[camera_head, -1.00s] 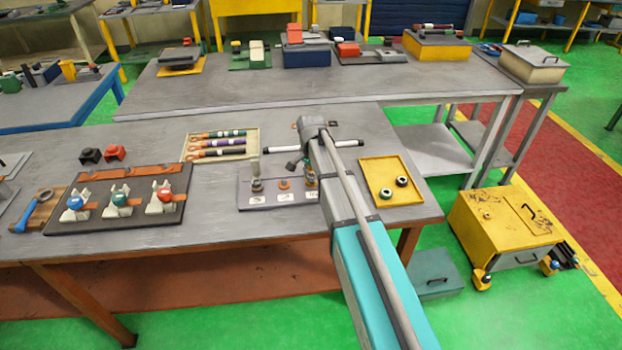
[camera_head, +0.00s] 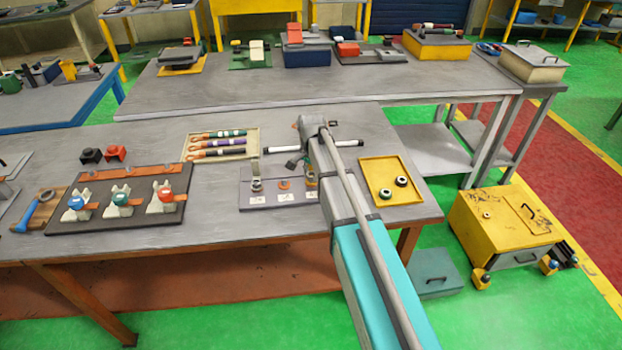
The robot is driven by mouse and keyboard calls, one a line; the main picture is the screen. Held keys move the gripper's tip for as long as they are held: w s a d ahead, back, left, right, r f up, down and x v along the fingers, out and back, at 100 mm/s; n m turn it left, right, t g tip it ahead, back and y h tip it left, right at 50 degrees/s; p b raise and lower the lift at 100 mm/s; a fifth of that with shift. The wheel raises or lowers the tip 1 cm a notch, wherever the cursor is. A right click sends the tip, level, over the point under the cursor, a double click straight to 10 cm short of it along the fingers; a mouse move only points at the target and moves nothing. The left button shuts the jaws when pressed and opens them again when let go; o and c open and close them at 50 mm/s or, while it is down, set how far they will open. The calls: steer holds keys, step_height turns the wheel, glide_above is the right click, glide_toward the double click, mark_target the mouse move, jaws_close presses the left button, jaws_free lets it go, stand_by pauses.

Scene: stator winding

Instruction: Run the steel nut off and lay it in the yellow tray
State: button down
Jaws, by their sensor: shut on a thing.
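A grey board (camera_head: 247,201) on the near bench bears a row of fittings with white labels in front. A steel-coloured nut (camera_head: 256,185) sits at the foot of the pale upright post at its left. An orange round piece (camera_head: 284,184) is in the middle. A brass-coloured fitting (camera_head: 310,180) at the right is partly covered by my arm. My arm reaches over the bench between board and tray. It hides my gripper's jaws and whatever they hold.
A small dark grey piece (camera_head: 292,166) shows behind the board. A cream tray (camera_head: 247,137) of dark-handled tools lies behind left. A dark fixture board (camera_head: 70,222) with white stands is at the left. Bench surface between fixture and grey board is clear.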

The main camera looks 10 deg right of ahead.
steer(key=shift+r, duration=0.15)
steer(key=shift+r+p, duration=2.85)
steer(key=shift+p, duration=0.15)
steer(key=shift+a, duration=0.1)
